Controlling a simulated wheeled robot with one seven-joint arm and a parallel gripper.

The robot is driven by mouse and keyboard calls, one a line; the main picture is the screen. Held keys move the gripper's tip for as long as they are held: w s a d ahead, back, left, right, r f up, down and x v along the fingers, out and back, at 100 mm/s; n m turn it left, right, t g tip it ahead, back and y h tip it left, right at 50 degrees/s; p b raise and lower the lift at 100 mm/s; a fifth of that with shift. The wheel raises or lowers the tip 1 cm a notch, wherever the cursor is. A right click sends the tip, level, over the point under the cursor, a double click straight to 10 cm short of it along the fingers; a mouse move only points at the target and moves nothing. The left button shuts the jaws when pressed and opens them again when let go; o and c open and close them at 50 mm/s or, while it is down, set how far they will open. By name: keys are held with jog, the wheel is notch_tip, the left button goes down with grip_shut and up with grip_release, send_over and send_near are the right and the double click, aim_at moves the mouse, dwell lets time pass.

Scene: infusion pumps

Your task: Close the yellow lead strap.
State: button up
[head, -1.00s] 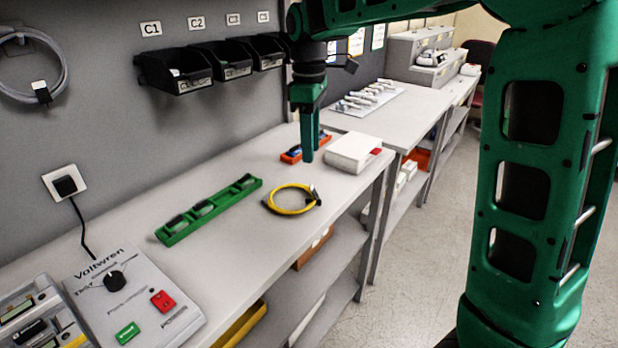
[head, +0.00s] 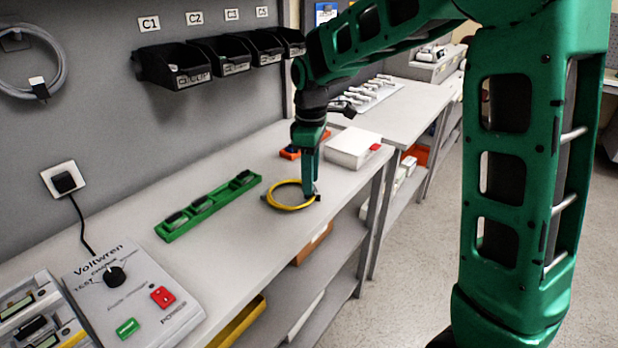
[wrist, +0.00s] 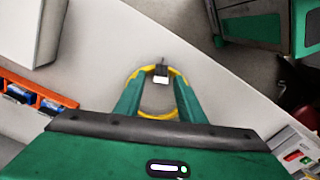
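The yellow lead (head: 287,206) lies coiled in a ring on the grey bench near its front edge. It also shows in the wrist view (wrist: 156,116). Its strap, dark with a white tag (wrist: 160,76), sits on the side of the ring near the bench edge, between my fingertips in the wrist view. Whether the strap is open or closed I cannot tell. My gripper (head: 310,190) points down at the strap side of the ring and hides the strap in the head view. Its two green fingers (wrist: 158,82) are apart, with no visible contact on the strap.
A green tray (head: 210,204) with several dark items lies left of the lead. A white box (head: 352,147) and an orange holder (head: 289,153) stand behind it. The Voltwren unit (head: 130,290) is at the near left. Bare bench surrounds the lead.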

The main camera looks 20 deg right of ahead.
aim_at(298, 197)
jog(key=shift+f, duration=0.15)
jog(key=shift+c, duration=0.6)
grip_shut()
jog(key=shift+a, duration=0.1)
jog(key=shift+w+a+f+g+h, duration=0.2)
jog(key=shift+g+h, duration=0.1)
jog(key=shift+h, duration=0.15)
jog(key=shift+w+a+f+g+h, duration=0.1)
jog(key=shift+a+g+h, duration=0.15)
jog(key=shift+h, duration=0.2)
jog(key=g+h, duration=0.1)
jog(key=a+h, duration=0.1)
jog(key=shift+w+f+g+h, duration=0.3)
jog(key=shift+f+g+h, duration=0.05)
jog(key=shift+f+h, duration=0.05)
jog(key=shift+w+a+f+g+h, duration=0.2)
jog(key=shift+f+g+h, duration=0.4)
jog(key=shift+h, duration=0.5)
jog(key=shift+w+a+f+g+h, duration=0.15)
jog(key=shift+f+g+h, duration=0.25)
jog(key=shift+g+h, duration=0.55)
jog(key=shift+f+h, duration=0.1)
jog(key=shift+h, duration=0.25)
